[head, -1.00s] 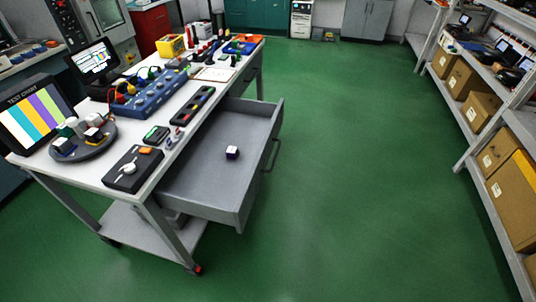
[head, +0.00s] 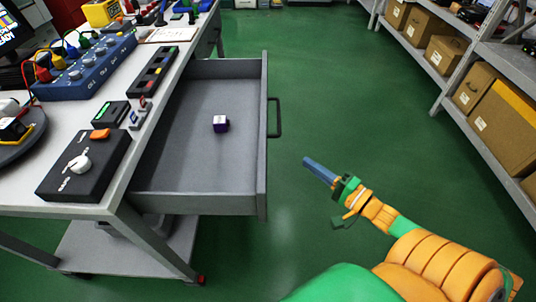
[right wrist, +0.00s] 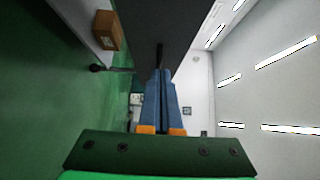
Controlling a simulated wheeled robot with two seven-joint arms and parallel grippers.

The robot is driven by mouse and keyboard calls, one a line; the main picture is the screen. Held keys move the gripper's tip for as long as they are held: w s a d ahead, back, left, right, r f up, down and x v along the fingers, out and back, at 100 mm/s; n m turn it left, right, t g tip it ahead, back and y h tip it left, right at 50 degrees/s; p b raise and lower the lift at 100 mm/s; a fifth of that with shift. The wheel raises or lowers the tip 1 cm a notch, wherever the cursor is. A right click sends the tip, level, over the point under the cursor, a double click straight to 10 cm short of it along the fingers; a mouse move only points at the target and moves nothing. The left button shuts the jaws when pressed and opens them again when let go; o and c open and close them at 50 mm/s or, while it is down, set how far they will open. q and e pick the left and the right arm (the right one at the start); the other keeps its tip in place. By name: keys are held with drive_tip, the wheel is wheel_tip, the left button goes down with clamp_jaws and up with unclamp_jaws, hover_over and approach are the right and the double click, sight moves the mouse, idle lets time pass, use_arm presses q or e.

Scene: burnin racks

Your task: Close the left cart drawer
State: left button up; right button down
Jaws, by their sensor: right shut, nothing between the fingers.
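The left cart drawer (head: 160,178) is pulled out from the cart's right side in the head view. In the right wrist view the shut fingers (right wrist: 160,75) point at a dark grey surface. My left gripper is not in view.
The cart top (head: 60,192) carries a black box with a knob (head: 85,165), a blue panel (head: 85,70) and other devices. Shelving with cardboard boxes (head: 505,110) stands at the right. Green floor (head: 345,90) between is clear.

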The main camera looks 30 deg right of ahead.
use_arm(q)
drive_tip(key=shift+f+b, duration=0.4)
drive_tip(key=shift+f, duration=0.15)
use_arm(e)
drive_tip(key=w+a, duration=0.5)
drive_tip(key=w, duration=0.3)
drive_tip(key=shift+w, duration=0.35)
drive_tip(key=shift+a, duration=0.1)
